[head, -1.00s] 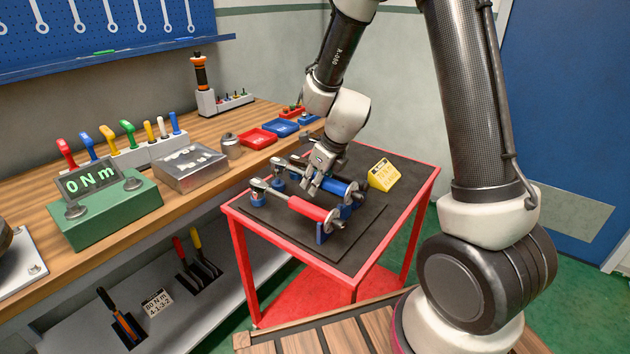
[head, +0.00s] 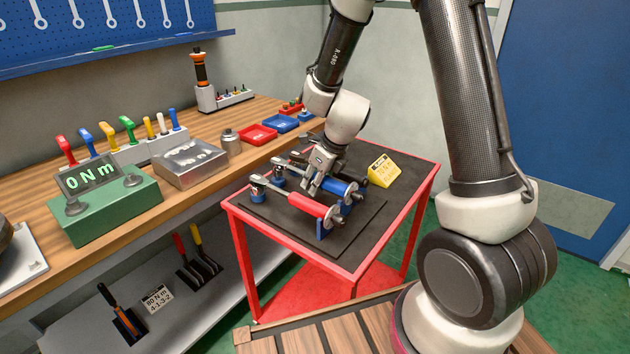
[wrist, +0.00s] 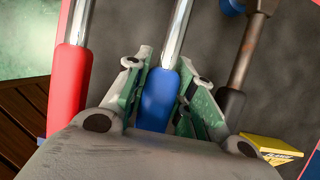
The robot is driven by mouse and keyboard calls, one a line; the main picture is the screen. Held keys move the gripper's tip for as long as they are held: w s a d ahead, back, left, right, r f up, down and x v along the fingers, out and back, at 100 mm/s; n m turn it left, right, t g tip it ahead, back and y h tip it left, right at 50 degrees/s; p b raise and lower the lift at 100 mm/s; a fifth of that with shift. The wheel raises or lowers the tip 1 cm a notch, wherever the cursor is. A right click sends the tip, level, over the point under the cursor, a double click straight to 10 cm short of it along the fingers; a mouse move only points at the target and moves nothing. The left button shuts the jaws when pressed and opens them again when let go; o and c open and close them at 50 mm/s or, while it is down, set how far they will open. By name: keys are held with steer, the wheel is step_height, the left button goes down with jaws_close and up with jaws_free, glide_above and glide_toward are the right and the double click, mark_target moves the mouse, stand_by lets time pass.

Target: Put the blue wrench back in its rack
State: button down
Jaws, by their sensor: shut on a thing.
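The blue wrench has a blue handle (head: 338,187) and a bright metal shaft (wrist: 178,35). It lies on the cart's dark top, next to a red-handled wrench (head: 307,205). My gripper (head: 316,188) is over the blue handle. In the wrist view, its green-padded fingers (wrist: 160,105) stand on both sides of the blue handle (wrist: 159,98) and are shut on it. Low blue cradles (head: 325,228) hold the wrenches. I cannot tell whether the blue wrench is clear of its cradle.
A black-handled tool (wrist: 232,103) lies to the right of the blue wrench, near a yellow sign (head: 383,171). The red cart (head: 294,254) stands beside the bench. Red and yellow handles (head: 188,242) stick up from a shelf under the bench. A green torque meter (head: 105,210) reads 0 Nm.

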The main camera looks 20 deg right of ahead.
steer(key=shift+f, duration=0.85)
stand_by(1.0)
steer(key=c, duration=1.1)
jaws_free()
steer(key=v, duration=1.2)
steer(key=shift+w, duration=0.1)
